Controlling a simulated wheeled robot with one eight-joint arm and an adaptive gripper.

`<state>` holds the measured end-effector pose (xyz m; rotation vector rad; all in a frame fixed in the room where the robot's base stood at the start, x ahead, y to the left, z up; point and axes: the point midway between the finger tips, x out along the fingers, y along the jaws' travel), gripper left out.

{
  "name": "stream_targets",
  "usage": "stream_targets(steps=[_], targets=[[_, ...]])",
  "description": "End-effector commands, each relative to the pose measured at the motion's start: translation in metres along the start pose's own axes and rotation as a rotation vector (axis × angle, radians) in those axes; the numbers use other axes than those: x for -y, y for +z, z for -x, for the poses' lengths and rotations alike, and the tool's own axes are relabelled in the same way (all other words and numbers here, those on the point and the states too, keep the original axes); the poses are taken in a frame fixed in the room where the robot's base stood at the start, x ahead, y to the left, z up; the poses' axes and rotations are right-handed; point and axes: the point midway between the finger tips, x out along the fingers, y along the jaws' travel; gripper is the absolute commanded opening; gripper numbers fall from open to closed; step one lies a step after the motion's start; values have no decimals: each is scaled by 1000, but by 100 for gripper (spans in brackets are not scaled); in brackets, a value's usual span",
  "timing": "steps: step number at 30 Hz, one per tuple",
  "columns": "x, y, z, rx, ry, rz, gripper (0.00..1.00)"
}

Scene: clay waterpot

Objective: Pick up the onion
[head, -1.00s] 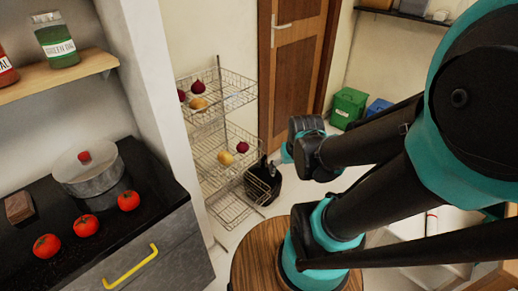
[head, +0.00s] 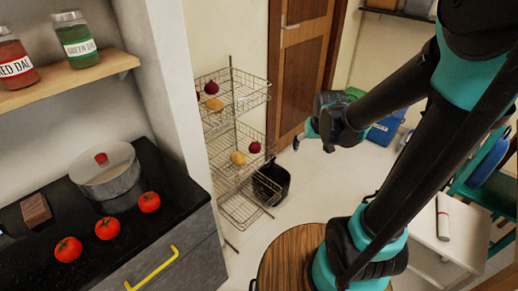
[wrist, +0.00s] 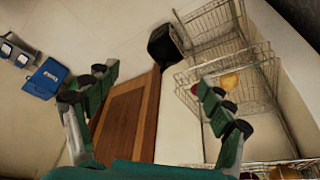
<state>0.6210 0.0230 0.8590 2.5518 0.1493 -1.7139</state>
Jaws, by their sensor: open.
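In the head view, a dark red onion (head: 211,87) sits in the top basket of a wire rack, and another onion (head: 255,147) sits in the middle basket. Each has a yellowish potato (head: 239,158) near it. My gripper (head: 303,138) is to the right of the rack, apart from both onions. In the wrist view my gripper (wrist: 155,80) is open and empty, with its fingers spread. One onion (wrist: 196,88) shows beside the right finger, partly hidden by it, near a potato (wrist: 229,81).
The wire rack (head: 229,125) has stacked baskets with raised rims. A black bin (head: 271,183) stands beside it. A counter with a pot (head: 105,172) and tomatoes (head: 108,228) is at left. A round wooden stool (head: 290,258) is in front. Floor by the door (head: 297,65) is clear.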

Motion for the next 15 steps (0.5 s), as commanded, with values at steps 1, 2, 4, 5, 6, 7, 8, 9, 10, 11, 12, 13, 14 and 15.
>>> stream_targets(steps=[1,2,4,5,6,7,8,9,10,11,12,13,14,15], targets=[[8,-13,-5,-2,-5,13,82],[12,-21,-8,-3,-7,20,82],[26,-41,-18,-5,-15,38,82],[33,-51,-23,-7,-18,46,82],[43,-63,-30,-9,-23,59,82],[51,-72,-35,-10,-26,67,82],[59,-81,-41,-12,-30,77,82],[70,-92,-48,-14,-35,88,82],[79,-100,-54,-16,-39,97,82],[87,-108,-61,-17,-42,104,82],[100,-117,-70,-19,-48,116,82],[109,-124,-76,-21,-51,124,82],[118,-130,-82,-22,-55,133,82],[129,-137,-91,-24,-59,143,82]])
